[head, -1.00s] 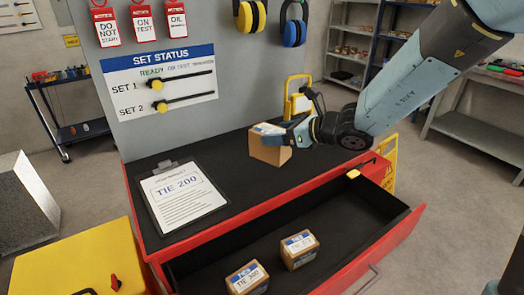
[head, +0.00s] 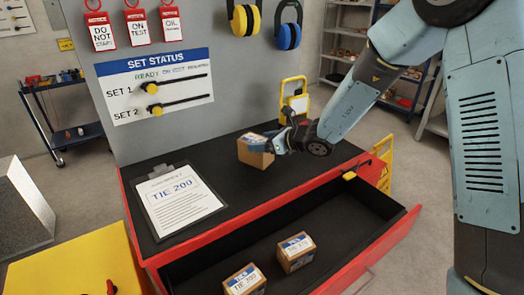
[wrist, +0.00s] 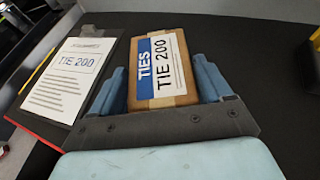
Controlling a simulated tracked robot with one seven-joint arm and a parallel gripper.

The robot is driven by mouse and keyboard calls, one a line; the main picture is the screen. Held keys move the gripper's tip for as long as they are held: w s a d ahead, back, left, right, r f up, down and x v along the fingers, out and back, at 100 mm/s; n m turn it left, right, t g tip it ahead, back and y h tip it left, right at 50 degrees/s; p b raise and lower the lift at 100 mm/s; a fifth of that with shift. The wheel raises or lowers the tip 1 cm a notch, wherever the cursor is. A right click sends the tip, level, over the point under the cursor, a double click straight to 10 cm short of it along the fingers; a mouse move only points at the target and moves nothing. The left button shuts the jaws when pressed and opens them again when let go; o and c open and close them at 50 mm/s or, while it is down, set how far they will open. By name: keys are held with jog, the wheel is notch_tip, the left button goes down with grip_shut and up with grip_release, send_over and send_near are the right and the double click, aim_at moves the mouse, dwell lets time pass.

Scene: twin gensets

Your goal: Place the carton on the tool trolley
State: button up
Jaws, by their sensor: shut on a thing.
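The carton (head: 254,155) is a small brown box with a white and blue label. My gripper (head: 281,143) is shut on it, above or at the black top of a red drawer cabinet (head: 225,160). I cannot tell whether the carton touches this top. In the wrist view the carton (wrist: 158,90) reads "TIES TIE 200" and sits between both blue fingers (wrist: 163,88). A dark blue wheeled trolley (head: 72,137) with small tools on top stands at the back left. I cannot tell which of the two is the tool trolley.
A clipboard (head: 180,205) reading "TIE 200" lies on the cabinet top. The open drawer (head: 345,225) holds two similar cartons (head: 296,253). A status board (head: 160,85) rises behind. A yellow box (head: 65,265) is at front left. The cabinet top right of the clipboard is mostly bare.

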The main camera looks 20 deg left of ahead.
jog(key=shift+w+a+f, duration=0.1)
jog(key=shift+f, duration=1.6)
jog(key=o, duration=1.1)
jog(key=v, duration=1.2)
jog(key=shift+r, duration=0.15)
